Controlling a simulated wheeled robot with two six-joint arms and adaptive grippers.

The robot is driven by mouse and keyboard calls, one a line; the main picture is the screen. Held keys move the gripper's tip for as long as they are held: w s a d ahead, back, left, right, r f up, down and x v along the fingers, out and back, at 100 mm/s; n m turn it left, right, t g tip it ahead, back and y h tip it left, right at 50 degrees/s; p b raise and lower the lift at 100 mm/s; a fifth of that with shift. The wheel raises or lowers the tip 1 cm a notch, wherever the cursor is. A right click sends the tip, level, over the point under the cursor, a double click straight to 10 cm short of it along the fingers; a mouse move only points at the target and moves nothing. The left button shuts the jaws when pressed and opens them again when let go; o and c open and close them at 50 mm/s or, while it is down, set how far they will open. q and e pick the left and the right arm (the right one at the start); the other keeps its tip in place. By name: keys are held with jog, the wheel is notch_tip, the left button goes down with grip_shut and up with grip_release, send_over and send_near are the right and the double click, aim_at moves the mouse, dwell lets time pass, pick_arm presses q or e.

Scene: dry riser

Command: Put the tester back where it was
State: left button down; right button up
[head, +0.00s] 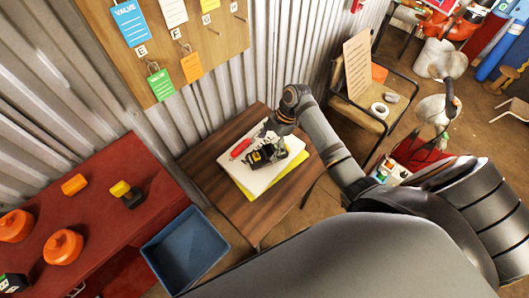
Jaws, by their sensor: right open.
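A dark device with a yellow face (267,155), which looks like the tester, lies on a stack of white and yellow papers or folders (262,183) on a small wooden table. A red-handled item (240,148) lies at its left. My right gripper (268,138) hangs over the back of this stack, close to the device, with its jaws open. Whether it touches the device cannot be told, as the dark parts overlap. My left gripper is not in view.
The wooden table (215,177) has bare room at its left and front. A blue bin (187,250) stands before it. A red cabinet (118,160) at left holds orange pieces and a yellow-black item (126,193). A tag board (210,45) hangs behind; a chair (372,118) stands right.

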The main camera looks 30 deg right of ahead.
jog(key=v, duration=0.7)
jog(key=shift+f, duration=0.15)
